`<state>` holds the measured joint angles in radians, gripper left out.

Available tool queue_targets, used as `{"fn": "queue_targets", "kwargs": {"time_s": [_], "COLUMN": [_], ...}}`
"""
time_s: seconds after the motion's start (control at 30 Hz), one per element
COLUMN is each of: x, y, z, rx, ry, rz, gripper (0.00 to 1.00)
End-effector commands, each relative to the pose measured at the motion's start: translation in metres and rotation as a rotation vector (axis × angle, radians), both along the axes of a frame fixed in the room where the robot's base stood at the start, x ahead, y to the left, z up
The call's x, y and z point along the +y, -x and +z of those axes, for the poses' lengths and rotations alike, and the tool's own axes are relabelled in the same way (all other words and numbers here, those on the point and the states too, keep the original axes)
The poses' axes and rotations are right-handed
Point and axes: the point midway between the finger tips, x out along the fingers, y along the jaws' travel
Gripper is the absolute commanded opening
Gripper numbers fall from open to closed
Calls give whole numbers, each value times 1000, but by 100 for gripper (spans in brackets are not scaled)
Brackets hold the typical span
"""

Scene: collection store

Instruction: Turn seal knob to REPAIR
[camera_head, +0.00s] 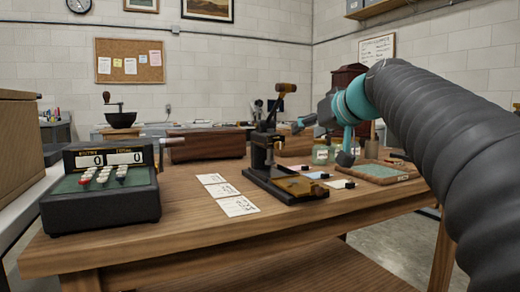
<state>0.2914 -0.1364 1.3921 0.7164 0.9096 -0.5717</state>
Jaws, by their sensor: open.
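A black seal press (262,150) with a brown-ended lever (285,89) stands on the wooden table. Its black base carries a brown-gold plate (299,186). I cannot make out which part is the seal knob, and no REPAIR mark is readable. My teal and grey arm reaches in from the right. My gripper (302,123) is small in view, just right of the press's upper part, apart from the plate. It appears open, with nothing seen between its fingers.
Three white cards (238,206) lie left of the press. Small dark-handled pieces (341,184) lie to its right, near a framed tray (378,172) and glass jars (322,154). A cash register (100,187) stands at left, a wooden box (206,143) behind. The table's front strip is clear.

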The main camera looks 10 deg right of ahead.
Motion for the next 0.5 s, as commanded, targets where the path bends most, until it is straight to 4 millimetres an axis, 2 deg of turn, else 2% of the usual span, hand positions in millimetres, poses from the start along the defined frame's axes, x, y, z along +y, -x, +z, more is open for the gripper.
{"fn": "queue_targets", "kwargs": {"time_s": [0.17,0.5], "x": [8,25], "y": [-21,-77], "z": [-10,-34], "rx": [3,5], "ry": [-1,-1], "rz": [3,2], "gripper": [51,51]}}
